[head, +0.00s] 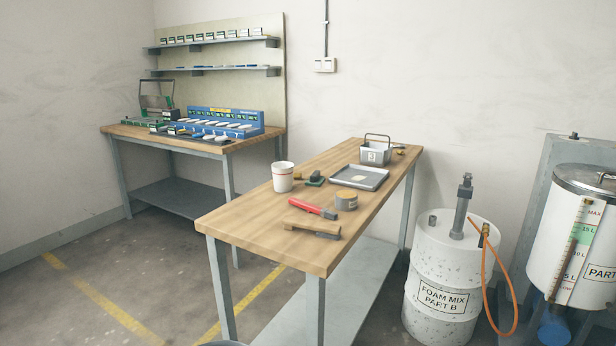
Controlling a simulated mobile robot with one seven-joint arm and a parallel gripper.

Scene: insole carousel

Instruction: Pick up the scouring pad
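A small dark green block (314,181), which looks like the scouring pad, lies on the near wooden workbench (255,218). The pad's far side and fine detail are too small to make out. My gripper is not in view.
On the same bench are a red-handled tool (312,209), a wood-handled brush or scraper (313,228), a round tin (346,200) and a handled metal bin (375,153). A white drum (440,270) stands right of the bench. The bench's near left corner is clear.

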